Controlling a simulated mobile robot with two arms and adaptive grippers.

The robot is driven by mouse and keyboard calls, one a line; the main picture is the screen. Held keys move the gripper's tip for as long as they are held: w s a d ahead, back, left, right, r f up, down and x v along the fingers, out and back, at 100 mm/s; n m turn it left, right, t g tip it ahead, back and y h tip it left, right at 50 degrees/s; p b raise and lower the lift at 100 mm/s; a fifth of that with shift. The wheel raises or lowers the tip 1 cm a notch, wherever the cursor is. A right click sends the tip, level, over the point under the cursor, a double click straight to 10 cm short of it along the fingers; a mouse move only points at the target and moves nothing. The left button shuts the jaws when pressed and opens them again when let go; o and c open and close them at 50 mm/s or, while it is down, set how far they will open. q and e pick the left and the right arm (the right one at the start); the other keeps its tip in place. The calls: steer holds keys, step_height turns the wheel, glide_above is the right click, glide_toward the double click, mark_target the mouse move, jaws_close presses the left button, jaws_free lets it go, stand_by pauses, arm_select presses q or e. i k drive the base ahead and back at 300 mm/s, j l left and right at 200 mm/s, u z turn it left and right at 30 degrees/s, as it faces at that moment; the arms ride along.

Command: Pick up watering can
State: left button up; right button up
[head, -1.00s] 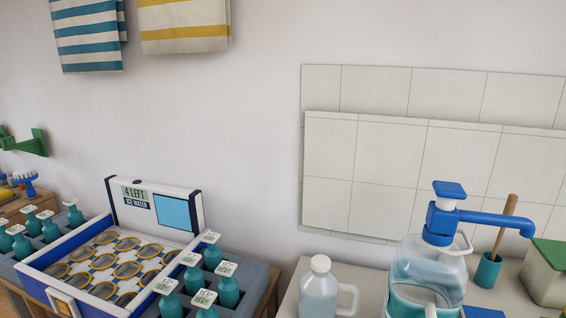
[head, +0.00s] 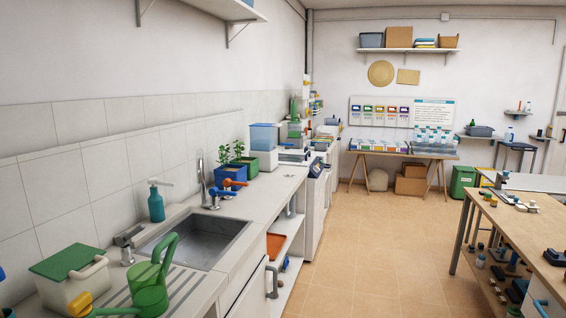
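A green watering can (head: 151,299), with a tall curved handle, stands on the ribbed draining area of the counter at the lower left of the head view. It is in front of the sink (head: 193,241). The bottom edge of the picture is close below it. Neither of my grippers is in view.
A white bin with a green lid (head: 72,284) stands left of the can, with a yellow item (head: 80,303) beside it. A teal pump bottle (head: 156,204) and faucet (head: 201,178) are behind. A wooden table (head: 523,235) stands at the right. The tiled floor (head: 370,240) between is clear.

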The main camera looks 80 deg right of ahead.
mark_target(146, 281)
steer(key=z, duration=2.3)
